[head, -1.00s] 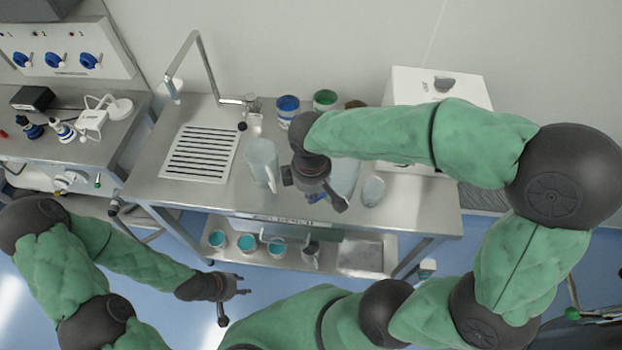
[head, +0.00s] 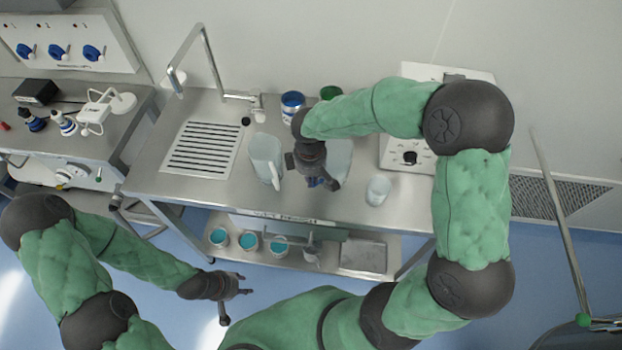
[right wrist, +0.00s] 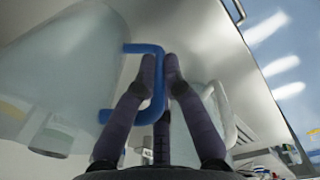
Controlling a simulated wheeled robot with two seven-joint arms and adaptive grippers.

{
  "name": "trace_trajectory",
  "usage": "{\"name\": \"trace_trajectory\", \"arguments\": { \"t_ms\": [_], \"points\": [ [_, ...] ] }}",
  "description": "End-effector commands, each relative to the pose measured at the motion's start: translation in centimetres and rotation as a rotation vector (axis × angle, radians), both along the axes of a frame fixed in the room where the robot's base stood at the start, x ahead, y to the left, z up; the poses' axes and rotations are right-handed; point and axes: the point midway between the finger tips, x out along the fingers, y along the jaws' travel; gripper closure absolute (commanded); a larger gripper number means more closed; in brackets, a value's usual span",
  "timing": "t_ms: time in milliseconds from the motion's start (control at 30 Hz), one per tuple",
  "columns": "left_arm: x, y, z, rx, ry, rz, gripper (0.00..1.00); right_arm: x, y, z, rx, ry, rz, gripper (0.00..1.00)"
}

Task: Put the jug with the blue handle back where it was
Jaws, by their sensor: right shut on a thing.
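The jug with the blue handle (head: 342,158) is a clear, pale vessel on or just above the steel table, partly hidden behind my right gripper. In the right wrist view its translucent body (right wrist: 60,65) fills the left side, and its blue handle (right wrist: 159,85) lies between my fingers. My right gripper (right wrist: 162,65) is shut on that handle; in the head view the gripper (head: 320,182) is at the jug's left side. I cannot tell whether the jug's base touches the table. My left gripper (head: 246,285) is open and empty, in front of the table and below its top.
A jug with a white handle (head: 265,158) stands close on the left, and a small beaker (head: 377,190) on the right. Blue-marked (head: 291,103) and green-marked (head: 330,93) tubs stand behind. A white device (head: 405,155) is back right. The drain grid (head: 200,148) is left.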

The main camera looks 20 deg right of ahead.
Motion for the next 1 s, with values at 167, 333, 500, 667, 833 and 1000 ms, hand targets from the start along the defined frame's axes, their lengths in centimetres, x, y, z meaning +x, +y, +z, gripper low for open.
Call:
{"name": "trace_trajectory", "arguments": {
  "t_ms": [167,333,500,667,833,1000],
  "points": [
    [0.01,0.0,-0.14,0.0,0.0,0.0,0.6,0.1,-0.02,-0.53,0.002,-0.004,-0.002,1.0],
    [0.0,0.0,-0.2,0.0,0.0,0.0,0.6,0.08,-0.01,-0.62,0.001,-0.004,-0.002,1.0],
    [0.0,0.0,-0.39,0.0,0.0,0.0,0.6,0.05,-0.01,-0.9,0.0,-0.003,-0.002,0.75],
    [0.0,0.0,-0.36,0.0,0.0,0.0,0.6,0.05,-0.01,-0.87,0.001,-0.002,-0.002,0.66],
    [0.0,0.0,-0.35,0.0,0.0,0.0,0.6,0.05,-0.01,-0.86,0.001,-0.002,-0.002,0.66],
    [0.0,0.0,0.06,0.0,0.0,0.0,0.6,0.09,0.0,-0.06,0.0,-0.004,-0.002,0.66]
  ]
}}
